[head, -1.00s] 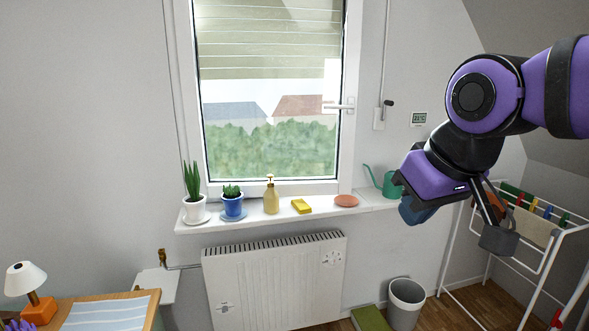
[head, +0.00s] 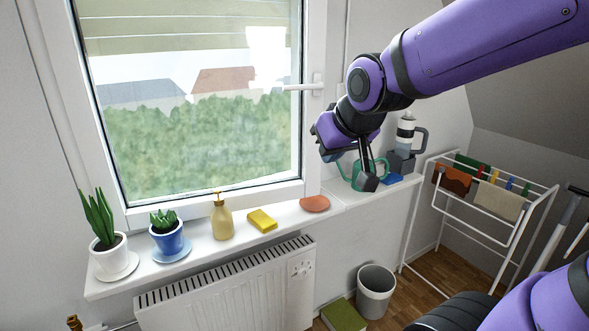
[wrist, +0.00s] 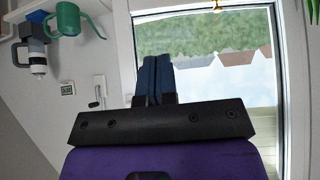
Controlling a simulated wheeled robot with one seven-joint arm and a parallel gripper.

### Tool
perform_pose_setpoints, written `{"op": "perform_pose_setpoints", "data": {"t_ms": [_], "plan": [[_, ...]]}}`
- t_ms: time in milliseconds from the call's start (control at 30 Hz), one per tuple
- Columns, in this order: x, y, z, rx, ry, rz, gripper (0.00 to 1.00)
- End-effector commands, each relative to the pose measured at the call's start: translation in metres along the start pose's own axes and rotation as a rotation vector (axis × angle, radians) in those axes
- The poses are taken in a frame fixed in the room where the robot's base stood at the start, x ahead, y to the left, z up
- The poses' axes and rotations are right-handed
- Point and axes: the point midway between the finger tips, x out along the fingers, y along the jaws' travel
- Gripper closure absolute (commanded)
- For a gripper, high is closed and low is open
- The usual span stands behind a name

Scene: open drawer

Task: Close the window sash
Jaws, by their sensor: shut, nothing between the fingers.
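The window sash (head: 312,140) is a white frame around a large pane, above the sill. Its white handle (head: 303,86) sits on the right side and points left. I cannot tell whether a gap stands between sash and frame. My gripper (head: 367,180) hangs from my purple arm to the right of the sash, in front of the green watering can, pointing down. In the wrist view, where the scene is upside down, its dark blue fingers (wrist: 155,72) are together and empty, in line with the pane (wrist: 200,38). I see no contact with the sash.
On the sill (head: 330,202) stand a tall plant (head: 101,220), a blue pot (head: 168,240), a soap bottle (head: 221,218), a yellow sponge (head: 262,221) and a coral dish (head: 315,204). The green watering can (head: 356,180) is behind my gripper. A radiator (head: 230,290) is below.

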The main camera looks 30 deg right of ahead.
Motion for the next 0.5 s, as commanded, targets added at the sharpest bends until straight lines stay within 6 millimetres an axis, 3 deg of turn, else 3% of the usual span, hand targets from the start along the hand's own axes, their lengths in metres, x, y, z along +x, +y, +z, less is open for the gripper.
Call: {"op": "perform_pose_setpoints", "data": {"t_ms": [33, 200, 500], "plan": [[0.019, 0.003, -0.009, 0.004, 0.024, 0.005, 1.0], [0.072, 0.012, -0.041, 0.013, 0.147, 0.02, 1.0], [0.162, 0.032, -0.074, 0.025, 0.365, 0.044, 1.0]]}}
